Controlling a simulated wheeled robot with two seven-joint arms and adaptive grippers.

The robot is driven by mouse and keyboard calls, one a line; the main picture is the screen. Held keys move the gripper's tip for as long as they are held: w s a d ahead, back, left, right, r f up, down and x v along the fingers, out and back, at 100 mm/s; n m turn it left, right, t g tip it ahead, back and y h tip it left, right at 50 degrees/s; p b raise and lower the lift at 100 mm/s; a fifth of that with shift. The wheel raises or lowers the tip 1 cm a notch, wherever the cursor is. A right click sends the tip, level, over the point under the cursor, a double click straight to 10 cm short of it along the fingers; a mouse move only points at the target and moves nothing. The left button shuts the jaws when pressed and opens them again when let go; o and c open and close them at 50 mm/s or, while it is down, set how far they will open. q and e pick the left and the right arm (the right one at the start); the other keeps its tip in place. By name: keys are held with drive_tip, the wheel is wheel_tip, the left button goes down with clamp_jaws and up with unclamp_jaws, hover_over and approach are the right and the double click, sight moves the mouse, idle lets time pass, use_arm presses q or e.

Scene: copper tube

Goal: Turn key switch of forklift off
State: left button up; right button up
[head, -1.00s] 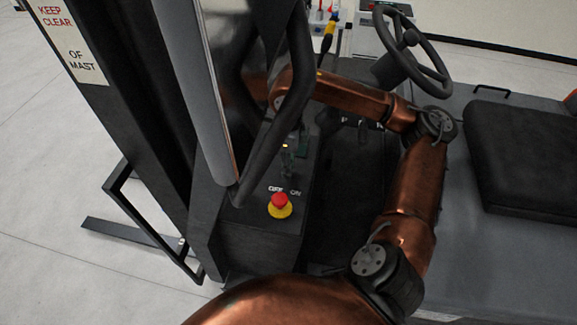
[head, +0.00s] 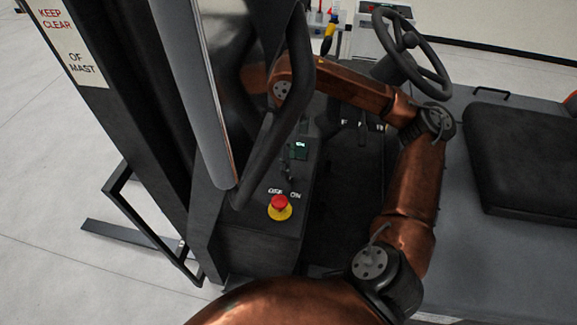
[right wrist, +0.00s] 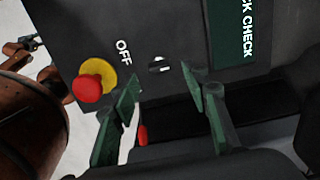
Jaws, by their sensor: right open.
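The key switch (right wrist: 160,66) is a small round metal piece on the dark control panel (head: 262,222), beside the white OFF lettering (right wrist: 124,52). How its key is turned is too small to tell. My right gripper (right wrist: 162,80) is open, its two green fingers on either side of the key switch in the right wrist view and apart from it in the picture. Whether they touch the panel cannot be told. In the head view the right hand is mostly hidden behind the black bar. My left gripper is not in view.
A red emergency button (head: 279,203) on a yellow base sits near the OFF and ON labels; it also shows in the right wrist view (right wrist: 95,80). A black curved bar (head: 290,105) rises close by. The steering wheel (head: 412,50) and black seat (head: 525,155) are right.

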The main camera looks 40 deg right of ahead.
wheel_tip(320, 180, up, 8)
drive_tip(key=shift+f, duration=0.1)
idle(0.7)
